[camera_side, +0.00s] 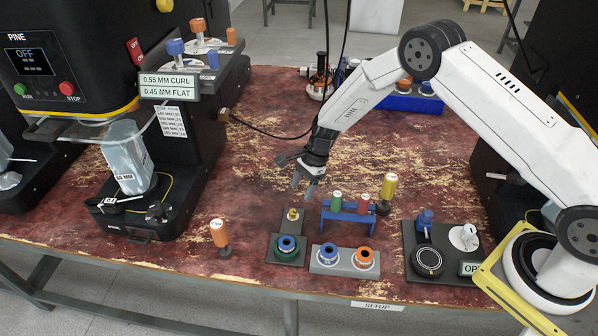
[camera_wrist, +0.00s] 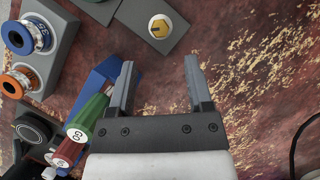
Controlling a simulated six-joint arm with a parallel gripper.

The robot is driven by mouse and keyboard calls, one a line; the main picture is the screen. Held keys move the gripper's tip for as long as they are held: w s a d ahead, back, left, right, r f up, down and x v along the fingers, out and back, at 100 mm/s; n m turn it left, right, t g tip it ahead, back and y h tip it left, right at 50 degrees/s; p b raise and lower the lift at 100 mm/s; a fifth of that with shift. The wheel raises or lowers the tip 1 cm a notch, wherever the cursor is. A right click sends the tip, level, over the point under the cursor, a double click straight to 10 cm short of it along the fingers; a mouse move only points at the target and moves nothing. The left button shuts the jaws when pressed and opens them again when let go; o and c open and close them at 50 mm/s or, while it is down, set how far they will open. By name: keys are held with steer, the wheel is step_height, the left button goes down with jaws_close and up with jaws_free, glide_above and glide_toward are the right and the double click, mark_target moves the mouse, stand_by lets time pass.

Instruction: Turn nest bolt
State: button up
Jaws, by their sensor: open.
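A small brass-coloured bolt (camera_side: 293,214) sits on a dark grey plate (camera_side: 285,226) near the table's front. In the wrist view the bolt (camera_wrist: 159,27) shows as a round head with a yellow and white face at the top, on its grey plate (camera_wrist: 172,47). My gripper (camera_side: 303,192) is above the table, behind and above the bolt in the side view. In the wrist view its two fingers (camera_wrist: 160,72) are apart with nothing between them, and the bolt lies beyond the tips.
A blue rack (camera_side: 347,218) with green and red handled tools stands just right of the bolt. An orange-topped tool (camera_side: 219,233) stands left.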

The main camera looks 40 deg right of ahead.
mark_target(293, 211)
steer(key=shift+x, duration=3.9)
steer(key=shift+c, duration=0.2)
jaws_close()
